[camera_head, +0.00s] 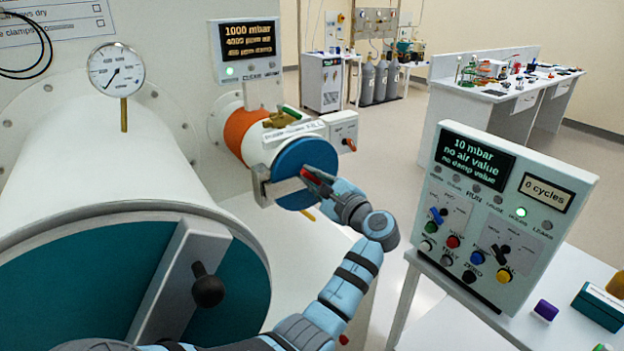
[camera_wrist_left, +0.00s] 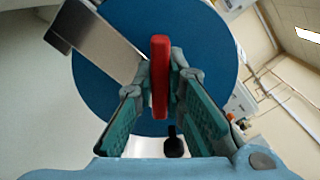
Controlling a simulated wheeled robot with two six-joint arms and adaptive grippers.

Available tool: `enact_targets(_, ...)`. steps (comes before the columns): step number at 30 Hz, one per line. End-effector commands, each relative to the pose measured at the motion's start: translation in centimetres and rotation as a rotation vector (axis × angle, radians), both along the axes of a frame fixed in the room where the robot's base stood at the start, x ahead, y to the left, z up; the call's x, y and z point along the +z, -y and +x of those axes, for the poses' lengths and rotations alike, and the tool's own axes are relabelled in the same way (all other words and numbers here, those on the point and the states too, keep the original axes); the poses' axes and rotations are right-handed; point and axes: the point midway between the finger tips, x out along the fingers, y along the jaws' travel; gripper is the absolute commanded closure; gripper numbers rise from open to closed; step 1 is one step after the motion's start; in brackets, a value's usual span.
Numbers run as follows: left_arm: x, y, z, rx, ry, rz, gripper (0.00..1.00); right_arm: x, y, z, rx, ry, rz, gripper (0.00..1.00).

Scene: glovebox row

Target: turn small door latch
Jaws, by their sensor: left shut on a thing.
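The small door is a blue disc (camera_head: 312,152) on the end of the small white cylinder; it fills the middle of the left wrist view (camera_wrist_left: 205,45). Its latch has a red handle (camera_head: 305,175), seen upright in the left wrist view (camera_wrist_left: 160,75). My left gripper (camera_head: 316,182) reaches the disc's face from below right. In the left wrist view its two fingers (camera_wrist_left: 161,85) stand on either side of the red handle and are shut on it. A grey metal bar (camera_wrist_left: 95,42) crosses the disc's edge beside the handle. My right gripper is not in view.
A large cylinder with a teal door (camera_head: 60,290) and black knob (camera_head: 208,288) stands at the left. A control panel (camera_head: 500,215) stands at the right on a white table. A small box with a red lever (camera_head: 349,143) is just behind the blue disc.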

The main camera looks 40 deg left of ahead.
Motion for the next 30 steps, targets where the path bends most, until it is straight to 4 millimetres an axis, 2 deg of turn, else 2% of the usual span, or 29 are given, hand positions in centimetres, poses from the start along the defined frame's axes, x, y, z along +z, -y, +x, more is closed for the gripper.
enact_targets(9,-0.1,0.0,0.0,-0.001,0.002,-0.004,1.00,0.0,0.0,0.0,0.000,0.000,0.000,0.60)
enact_targets(10,-0.1,0.0,0.0,-0.001,0.002,-0.004,0.86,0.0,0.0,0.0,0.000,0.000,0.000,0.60)
enact_targets(13,-0.1,0.0,0.0,-0.001,0.001,-0.003,0.70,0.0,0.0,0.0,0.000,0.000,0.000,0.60)
enact_targets(14,-0.1,0.0,0.0,-0.001,0.001,-0.003,0.68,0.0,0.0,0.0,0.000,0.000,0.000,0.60)
enact_targets(23,0.0,0.2,0.0,-0.001,0.001,-0.003,0.68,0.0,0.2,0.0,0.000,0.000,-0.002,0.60)
enact_targets(26,-0.1,1.5,-0.4,-0.001,0.001,-0.003,0.68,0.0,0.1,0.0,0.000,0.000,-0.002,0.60)
enact_targets(30,-0.2,4.5,-1.2,-0.004,0.001,-0.006,0.68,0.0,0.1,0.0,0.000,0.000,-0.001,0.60)
